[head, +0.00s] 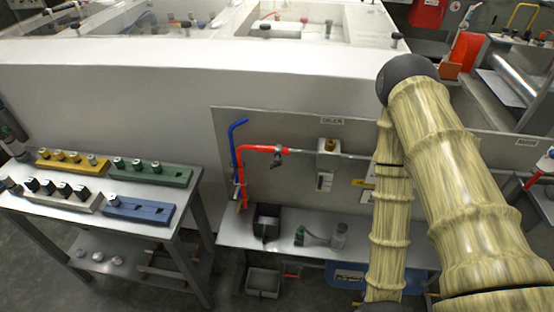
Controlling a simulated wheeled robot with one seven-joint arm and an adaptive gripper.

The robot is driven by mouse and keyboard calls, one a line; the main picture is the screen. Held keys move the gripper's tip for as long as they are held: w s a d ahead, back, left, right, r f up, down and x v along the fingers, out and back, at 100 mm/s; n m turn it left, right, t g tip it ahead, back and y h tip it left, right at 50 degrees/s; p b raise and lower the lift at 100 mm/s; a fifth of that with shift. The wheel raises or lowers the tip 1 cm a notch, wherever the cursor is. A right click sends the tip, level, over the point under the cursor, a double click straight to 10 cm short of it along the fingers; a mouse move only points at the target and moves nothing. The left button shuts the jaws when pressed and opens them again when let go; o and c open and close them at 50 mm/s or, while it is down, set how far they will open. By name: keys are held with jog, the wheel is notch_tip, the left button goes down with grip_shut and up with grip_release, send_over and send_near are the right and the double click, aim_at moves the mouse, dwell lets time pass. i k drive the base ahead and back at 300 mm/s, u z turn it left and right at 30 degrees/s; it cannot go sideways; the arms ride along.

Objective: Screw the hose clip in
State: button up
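A red hose (262,149) bends out from the upright panel (300,190) and joins a grey pipe (352,156). A small dark fitting (277,157) sits at that joint. It may be the hose clip, but it is too small to be sure, and its screw cannot be made out. A blue hose (234,133) runs beside the red one. My arm, in a ribbed pale sleeve, bends at the upper right and comes down in front of the panel's right part. My gripper is out of view below the bottom edge.
A shelf (235,232) below the panel holds a black bin (267,222) and small bottles. At left, a metal table (75,213) bears yellow, green, white and blue trays of fittings. A grey bin (263,282) stands below the shelf.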

aim_at(276, 164)
jog(key=z, duration=2.25)
jog(key=k, duration=1.55)
jog(key=u, duration=2.45)
